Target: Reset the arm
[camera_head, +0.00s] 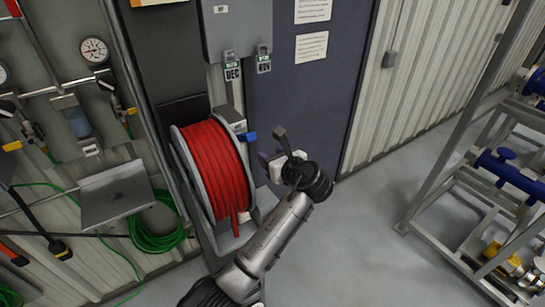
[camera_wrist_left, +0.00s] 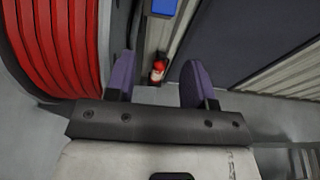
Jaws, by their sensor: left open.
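My left arm (camera_head: 278,232) reaches up from the bottom of the head view. Its gripper (camera_head: 272,148) is beside the red hose reel, in front of the dark panel. In the left wrist view the two purple-grey fingers of the left gripper (camera_wrist_left: 160,72) stand well apart with nothing held between them. My right gripper is not in either view.
The red hose reel (camera_head: 215,165) stands close left of the gripper, with a blue handle (camera_head: 247,136) near it. A small red object (camera_wrist_left: 157,71) shows beyond the fingers. A metal rack (camera_head: 440,165) with blue valves stands right. Grey floor (camera_head: 360,235) between is clear.

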